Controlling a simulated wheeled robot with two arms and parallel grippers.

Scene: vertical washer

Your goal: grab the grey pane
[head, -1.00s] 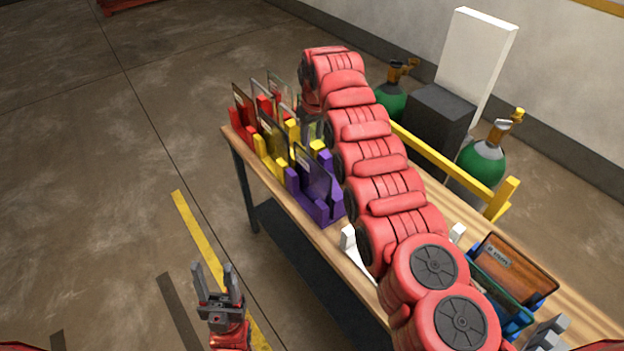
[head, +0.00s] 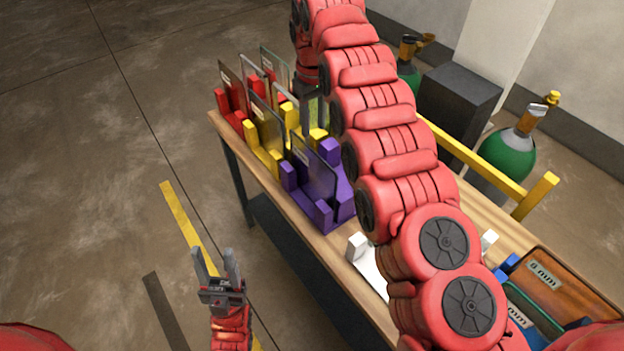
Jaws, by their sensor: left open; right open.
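Several thin, see-through panes stand upright in coloured racks on the table. A dark greyish pane (head: 314,170) stands in the purple rack (head: 322,214). Other greyish panes stand in the yellow rack (head: 266,160) and the red rack (head: 232,118). I cannot tell by colour alone which one is the grey pane. My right gripper (head: 313,112) points down among the panes at the far side of the yellow rack; it is open, and its fingertips are partly hidden. My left gripper (head: 216,262) is open and empty, over the floor left of the table.
The wooden table (head: 290,208) also holds a white rack (head: 368,262), mostly behind my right arm, and a brown pane (head: 563,290) at the near right. A yellow rail (head: 475,160) runs along the back edge. Green gas cylinders (head: 508,155) and a dark box (head: 458,103) stand behind it.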

